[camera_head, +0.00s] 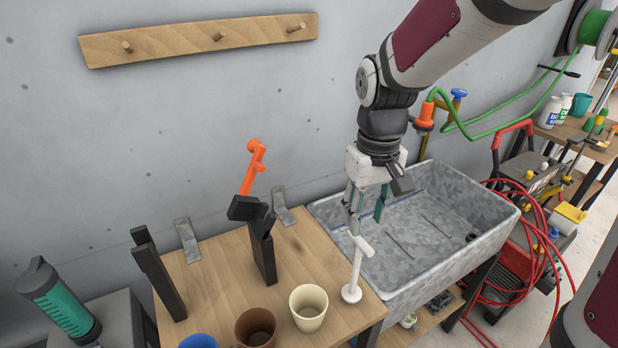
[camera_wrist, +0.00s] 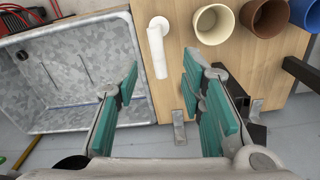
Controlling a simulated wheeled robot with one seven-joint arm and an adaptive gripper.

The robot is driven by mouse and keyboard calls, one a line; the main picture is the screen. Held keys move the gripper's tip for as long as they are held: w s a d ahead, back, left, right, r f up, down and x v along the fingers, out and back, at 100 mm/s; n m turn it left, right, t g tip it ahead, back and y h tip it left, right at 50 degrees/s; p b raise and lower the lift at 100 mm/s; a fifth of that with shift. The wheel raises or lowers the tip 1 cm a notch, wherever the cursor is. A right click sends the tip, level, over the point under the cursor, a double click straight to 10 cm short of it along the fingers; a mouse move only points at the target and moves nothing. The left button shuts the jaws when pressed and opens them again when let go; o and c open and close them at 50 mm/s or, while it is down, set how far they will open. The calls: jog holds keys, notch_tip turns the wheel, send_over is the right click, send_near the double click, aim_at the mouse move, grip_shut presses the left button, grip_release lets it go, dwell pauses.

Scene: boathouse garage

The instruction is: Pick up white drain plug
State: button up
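The white drain plug (camera_head: 355,272) stands upright near the right edge of the wooden tabletop, beside the sink. It has a round base, a slim stem and a bent top. In the wrist view the plug (camera_wrist: 158,50) shows just beyond the fingertips, in line with the gap between them. My gripper (camera_head: 366,213) is just above the plug's top, fingers pointing down. In the wrist view my gripper (camera_wrist: 160,82) is open, with its teal-padded fingers wide apart and nothing between them. Whether a finger touches the plug's top is not clear.
A grey metal sink (camera_head: 440,220) adjoins the wooden tabletop (camera_head: 215,290) on the right. A cream cup (camera_head: 308,308) stands close left of the plug, then a brown cup (camera_head: 256,328) and a blue cup (camera_head: 198,341). A black holder (camera_head: 263,250) stands behind them.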

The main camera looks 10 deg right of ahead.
aim_at(359, 240)
jog(key=f, duration=0.8)
jog(key=shift+w+a+f, duration=0.1)
jog(key=shift+w+f, duration=0.1)
jog(key=shift+w, duration=0.15)
jog(key=shift+d+f+p, duration=0.2)
jog(key=shift+f+p, duration=0.2)
jog(key=shift+f, duration=2.6)
jog(key=shift+c, duration=0.5)
grip_shut()
